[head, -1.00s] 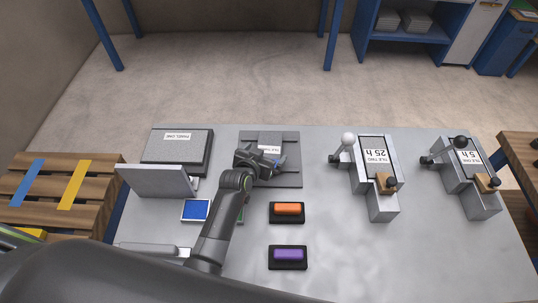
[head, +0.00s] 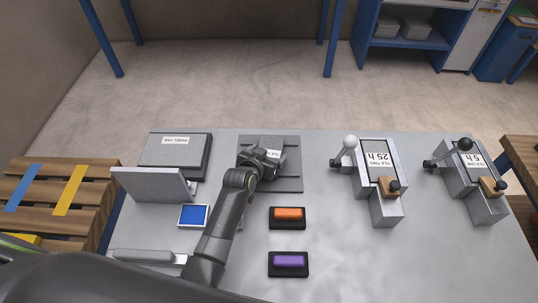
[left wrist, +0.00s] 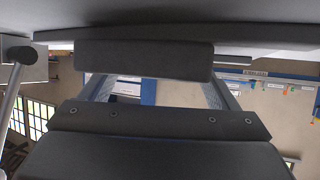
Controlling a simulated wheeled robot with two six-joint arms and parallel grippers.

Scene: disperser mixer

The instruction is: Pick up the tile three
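Tile three lies on a dark grey square board at the back of the table. Its white label (head: 273,154) shows only in part, because my left gripper (head: 272,162) covers much of it from above. In the left wrist view the two fingers (left wrist: 155,92) stand wide apart, with the room showing between them. A dark flat-faced block (left wrist: 145,60) lies across the fingertips; I cannot tell whether the fingers touch it. My right gripper is in neither view.
A panel box (head: 175,153) stands left of the board, with a tilted grey screen (head: 150,184) in front. Orange (head: 288,213) and purple (head: 289,260) buttons lie nearer. Two lever fixtures (head: 378,180) (head: 468,180) stand to the right. The table between is clear.

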